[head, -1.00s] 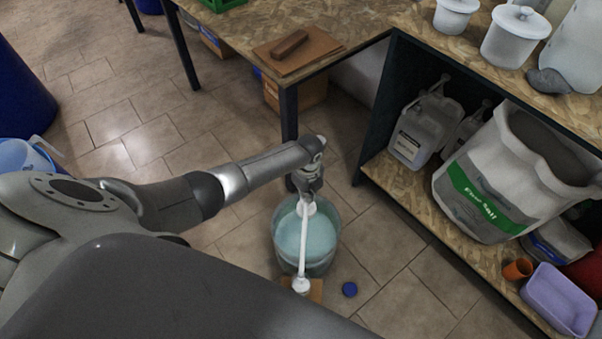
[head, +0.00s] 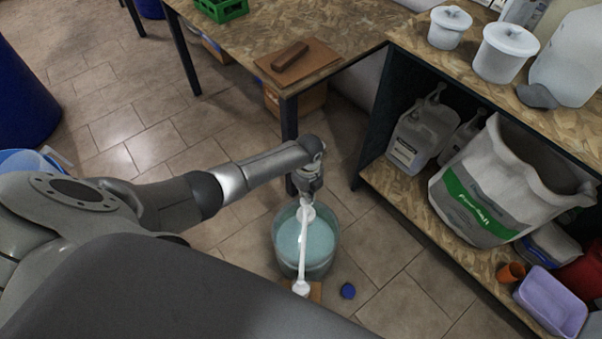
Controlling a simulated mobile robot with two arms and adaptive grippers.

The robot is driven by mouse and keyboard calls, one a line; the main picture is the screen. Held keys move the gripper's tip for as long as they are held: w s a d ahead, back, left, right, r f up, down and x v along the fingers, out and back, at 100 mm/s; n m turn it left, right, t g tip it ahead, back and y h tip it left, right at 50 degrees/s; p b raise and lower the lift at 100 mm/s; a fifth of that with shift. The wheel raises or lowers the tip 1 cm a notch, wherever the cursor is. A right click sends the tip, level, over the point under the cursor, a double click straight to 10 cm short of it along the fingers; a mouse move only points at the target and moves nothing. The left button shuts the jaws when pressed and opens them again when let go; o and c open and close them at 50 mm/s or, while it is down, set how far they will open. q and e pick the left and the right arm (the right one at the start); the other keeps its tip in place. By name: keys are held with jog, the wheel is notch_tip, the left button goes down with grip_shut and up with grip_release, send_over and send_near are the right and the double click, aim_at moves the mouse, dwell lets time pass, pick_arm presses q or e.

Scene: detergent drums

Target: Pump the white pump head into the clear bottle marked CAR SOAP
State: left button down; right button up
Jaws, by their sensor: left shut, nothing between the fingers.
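A translucent drum (head: 283,262) with pale teal liquid stands on the floor at the lower middle. The white pump head (head: 303,250) sits over it, its long white spout running toward the bottom of the view. My left gripper (head: 307,200) is shut and empty, right at the top of the pump head; whether it touches is hard to tell. The spout's far end (head: 300,288) is a white round piece over a small brown board. The clear bottle marked CAR SOAP cannot be made out; my own body may hide it. My right gripper is out of view.
A table leg (head: 289,118) stands behind my gripper. At right, a shelf (head: 385,184) holds jugs (head: 420,133), a large white-green sack (head: 480,190) and a lilac tub (head: 552,300).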

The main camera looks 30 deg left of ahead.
aim_at(306, 202)
pick_arm(q)
jog(key=shift+f, duration=0.15)
jog(key=shift+f+b, duration=2.8)
jog(key=shift+f, duration=0.2)
jog(key=shift+r, duration=0.2)
notch_tip(306, 202, up, 6)
jog(key=p, duration=0.6)
jog(key=shift+f, duration=0.2)
